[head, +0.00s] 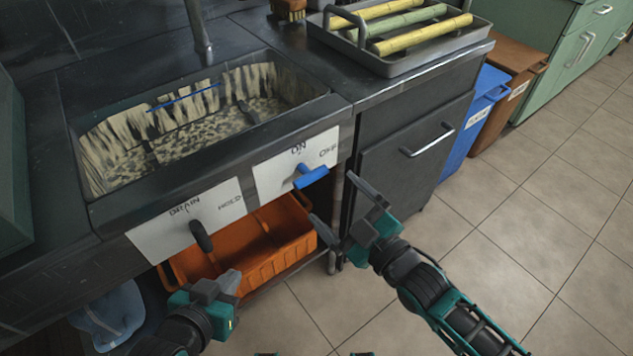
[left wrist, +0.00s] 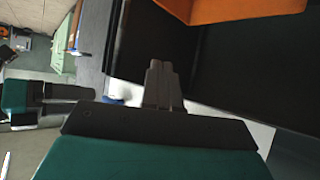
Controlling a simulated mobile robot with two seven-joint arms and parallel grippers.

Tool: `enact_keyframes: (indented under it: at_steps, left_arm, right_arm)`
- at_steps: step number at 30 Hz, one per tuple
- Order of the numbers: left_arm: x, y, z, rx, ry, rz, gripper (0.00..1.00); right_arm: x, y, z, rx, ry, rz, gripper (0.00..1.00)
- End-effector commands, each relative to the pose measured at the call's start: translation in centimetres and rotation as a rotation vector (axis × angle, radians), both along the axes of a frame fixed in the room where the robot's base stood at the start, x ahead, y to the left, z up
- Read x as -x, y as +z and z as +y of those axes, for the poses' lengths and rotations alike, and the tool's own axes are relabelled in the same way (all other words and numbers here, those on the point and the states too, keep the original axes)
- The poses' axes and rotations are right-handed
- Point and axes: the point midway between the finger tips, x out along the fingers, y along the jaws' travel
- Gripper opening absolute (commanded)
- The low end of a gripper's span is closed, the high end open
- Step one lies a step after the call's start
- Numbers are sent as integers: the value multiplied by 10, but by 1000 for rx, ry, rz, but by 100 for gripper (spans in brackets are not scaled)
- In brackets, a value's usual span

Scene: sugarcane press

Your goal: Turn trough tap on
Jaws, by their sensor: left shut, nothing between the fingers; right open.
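A blue tap handle (head: 311,176) sits on a white panel (head: 268,181) marked ON and OFF on the trough front. It points toward the right, on the OFF side. The trough (head: 300,108) is dirty inside. A black handle (head: 201,236) sits on another white panel to the left. My right gripper (head: 332,203) is open and empty, just right of and below the blue handle, apart from it. My left gripper (head: 232,280) is shut and empty, below the black handle. Its shut fingers also show in the left wrist view (left wrist: 162,85).
An orange crate (head: 262,262) stands under the trough. A tray (head: 455,50) with yellow and green cane lies on the counter at right. Blue (head: 478,118) and brown (head: 520,62) bins stand beyond the cabinet. The tiled floor at right is clear.

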Motion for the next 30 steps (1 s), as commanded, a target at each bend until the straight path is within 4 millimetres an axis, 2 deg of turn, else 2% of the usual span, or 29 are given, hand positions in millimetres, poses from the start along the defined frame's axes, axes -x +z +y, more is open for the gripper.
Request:
enact_keyframes:
  at_steps: [3, 9, 15, 23, 30]
  left_arm:
    - [2, -11, -1, 3, 3, 6, 0]
    - [3, -19, -3, 8, 4, 14, 0]
    - [3, -18, -4, 11, 2, 16, 0]
    - [1, -15, -4, 12, 1, 13, 0]
    - [-1, -13, -4, 10, -1, 4, 0]
  right_arm:
    - [-22, -1, 16, -2, -1, -2, 96]
    - [-47, -2, 34, -1, -1, 0, 96]
    - [-57, -1, 42, 0, -1, 1, 96]
    - [-58, 0, 42, 0, -1, 1, 96]
    - [-58, 0, 42, 0, -1, 2, 75]
